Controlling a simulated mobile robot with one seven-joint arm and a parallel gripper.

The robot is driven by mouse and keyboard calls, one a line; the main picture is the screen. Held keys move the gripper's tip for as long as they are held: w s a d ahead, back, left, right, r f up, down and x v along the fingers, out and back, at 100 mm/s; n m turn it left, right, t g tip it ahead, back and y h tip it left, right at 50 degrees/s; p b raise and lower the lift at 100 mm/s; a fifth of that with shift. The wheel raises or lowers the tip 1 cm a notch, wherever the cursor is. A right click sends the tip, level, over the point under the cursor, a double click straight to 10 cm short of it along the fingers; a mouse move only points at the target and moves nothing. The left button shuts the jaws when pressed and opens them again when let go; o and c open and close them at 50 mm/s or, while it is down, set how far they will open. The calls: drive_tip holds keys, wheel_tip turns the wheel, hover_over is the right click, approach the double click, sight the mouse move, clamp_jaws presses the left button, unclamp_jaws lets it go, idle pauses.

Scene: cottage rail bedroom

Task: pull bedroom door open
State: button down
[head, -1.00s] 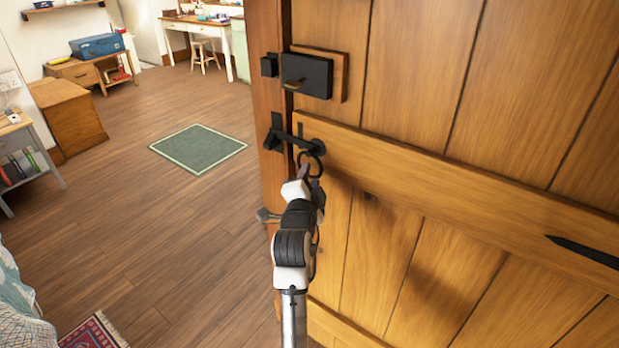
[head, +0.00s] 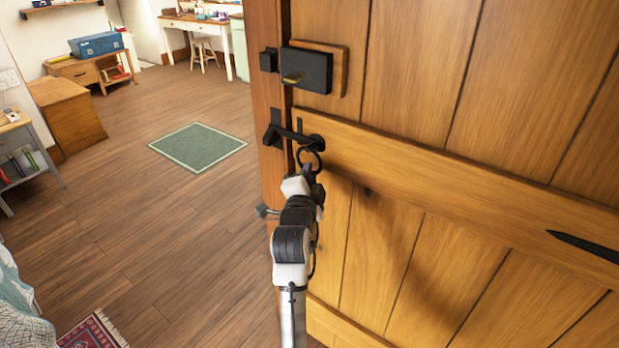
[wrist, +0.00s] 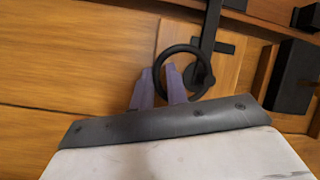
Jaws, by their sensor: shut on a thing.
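The wooden plank bedroom door (head: 420,130) fills the right of the head view. Its left edge stands beside a wooden post, with the room's floor visible past it. A black latch (head: 295,136) with a ring handle (head: 310,157) sits near that edge. My gripper (head: 308,170) reaches up to the ring from below. The fingertips are partly hidden in the head view.
A black lock box (head: 306,70) is mounted above the latch. A black strap hinge (head: 585,246) lies at the right. Open wooden floor with a green rug (head: 198,148) lies to the left. A bed corner (head: 20,290) and a small shelf (head: 28,160) stand at the far left.

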sight(302, 156)
drive_tip(key=shift+a+f+b, duration=0.15)
drive_tip(key=shift+a+b, duration=0.05)
drive_tip(key=shift+b, duration=0.15)
drive_tip(key=m+b, duration=0.1)
drive_tip(key=b, duration=0.1)
drive_tip(key=a+m+t+b, duration=0.1)
drive_tip(key=b, duration=0.2)
drive_tip(key=w+b, duration=0.1)
drive_tip(key=b, duration=0.2)
drive_tip(key=shift+a+f+m, duration=0.25)
drive_tip(key=shift+f+m, duration=0.1)
drive_tip(key=shift+m, duration=0.05)
drive_tip(key=m+b, duration=0.1)
drive_tip(key=b, duration=0.2)
drive_tip(key=a+m+t+h+b, duration=0.1)
drive_tip(key=b, duration=0.1)
drive_tip(key=shift+w+r+b, duration=0.3)
drive_tip(key=shift+w+b, duration=0.1)
drive_tip(key=shift+w+a+r+m+t+h+b, duration=0.15)
drive_tip(key=shift+r+m+t+h+b, duration=0.15)
drive_tip(key=shift+m+b, duration=0.65)
drive_tip(key=shift+r, duration=0.15)
drive_tip(key=shift+a, duration=0.1)
